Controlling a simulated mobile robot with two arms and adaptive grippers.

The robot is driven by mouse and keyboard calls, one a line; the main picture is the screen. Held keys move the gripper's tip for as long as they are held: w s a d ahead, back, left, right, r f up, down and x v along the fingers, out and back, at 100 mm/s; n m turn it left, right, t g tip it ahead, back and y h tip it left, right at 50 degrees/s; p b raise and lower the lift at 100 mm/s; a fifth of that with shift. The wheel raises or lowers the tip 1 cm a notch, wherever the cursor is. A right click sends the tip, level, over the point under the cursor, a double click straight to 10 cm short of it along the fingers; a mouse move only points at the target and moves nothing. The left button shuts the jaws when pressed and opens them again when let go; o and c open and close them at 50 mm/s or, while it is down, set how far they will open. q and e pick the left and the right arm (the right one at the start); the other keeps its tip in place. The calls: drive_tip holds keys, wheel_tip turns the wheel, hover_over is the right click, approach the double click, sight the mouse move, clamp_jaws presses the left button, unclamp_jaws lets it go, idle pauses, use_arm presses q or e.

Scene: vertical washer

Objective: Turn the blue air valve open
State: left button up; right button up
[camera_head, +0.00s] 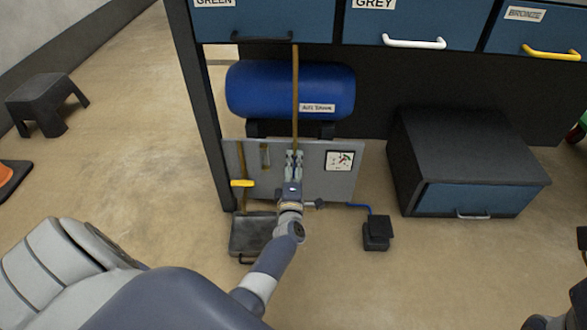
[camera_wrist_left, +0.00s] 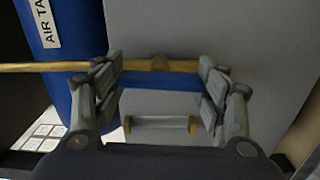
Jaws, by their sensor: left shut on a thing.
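The blue air valve handle (camera_wrist_left: 160,80) shows in the left wrist view as a flat blue bar lying across the space between my fingers, in front of a brass pipe (camera_wrist_left: 45,67). My left gripper (camera_wrist_left: 160,88) is shut on this handle, with a finger at each end of the bar. In the head view, my left gripper (camera_head: 293,160) is at the brass pipe (camera_head: 295,95), below the blue air tank (camera_head: 270,90) and in front of the grey panel (camera_head: 325,185). There the gripper hides the valve.
A yellow handle (camera_head: 242,183) is left of my gripper, above a dark tray (camera_head: 250,235). A black pedal (camera_head: 377,232) with a blue hose stands to the right. A drawer box (camera_head: 465,155) is farther right. Drawers overhang the tank. The floor at left is mostly clear.

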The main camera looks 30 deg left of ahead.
use_arm(q)
drive_tip(key=shift+a+n, duration=0.1)
drive_tip(key=shift+n, duration=0.4)
drive_tip(key=o, duration=1.1)
drive_tip(key=shift+s, duration=0.15)
drive_tip(key=v, duration=0.7)
drive_tip(key=shift+s, duration=0.1)
